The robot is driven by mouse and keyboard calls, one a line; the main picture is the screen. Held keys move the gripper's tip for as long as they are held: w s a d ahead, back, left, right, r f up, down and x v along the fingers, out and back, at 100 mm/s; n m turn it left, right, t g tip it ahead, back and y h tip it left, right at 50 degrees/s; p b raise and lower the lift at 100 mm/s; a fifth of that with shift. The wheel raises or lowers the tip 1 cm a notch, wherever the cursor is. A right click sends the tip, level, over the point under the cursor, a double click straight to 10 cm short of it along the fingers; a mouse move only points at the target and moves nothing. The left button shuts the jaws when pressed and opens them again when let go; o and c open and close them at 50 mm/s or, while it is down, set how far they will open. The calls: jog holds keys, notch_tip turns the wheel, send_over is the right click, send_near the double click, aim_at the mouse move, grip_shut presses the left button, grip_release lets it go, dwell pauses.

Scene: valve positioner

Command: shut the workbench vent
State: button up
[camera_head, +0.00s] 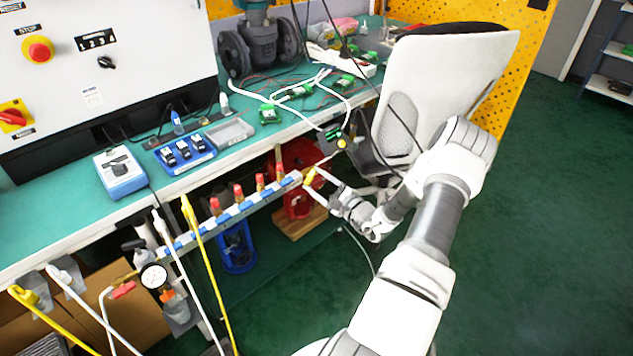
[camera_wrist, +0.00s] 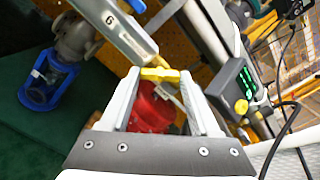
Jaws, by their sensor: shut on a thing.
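The workbench vent is a small yellow valve handle (camera_head: 309,175) at the right end of a pipe manifold (camera_head: 235,211) under the bench edge. In the wrist view the yellow handle (camera_wrist: 160,74) lies across between my two fingertips, at the end of the grey manifold bar. My gripper (camera_head: 313,180) reaches it from the right and is shut on it; the fingers (camera_wrist: 162,80) touch its two ends. The valve body behind the handle is partly hidden, and I cannot tell how far the handle is turned.
Several red-handled valves (camera_head: 238,193) stand along the manifold. A red valve body (camera_head: 298,205) and a blue one (camera_head: 236,248) sit below the bench. The green bench top (camera_head: 75,220) is above. A white chair (camera_head: 440,85) stands close behind my arm. Green floor at right is clear.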

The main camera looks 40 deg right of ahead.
jog(key=n+b, duration=0.1)
jog(key=n, duration=0.4)
jog(key=shift+f+n, duration=0.1)
jog(key=shift+n, duration=0.2)
jog(key=shift+n+b, duration=1.1)
jog(key=shift+n, duration=0.7)
jog(key=o, duration=1.4)
jog(key=shift+c, duration=0.2)
jog(key=shift+s, duration=0.15)
jog(key=s+d+p, duration=0.1)
jog(key=s+p, duration=0.2)
jog(key=s, duration=1.4)
jog(key=shift+d, duration=0.2)
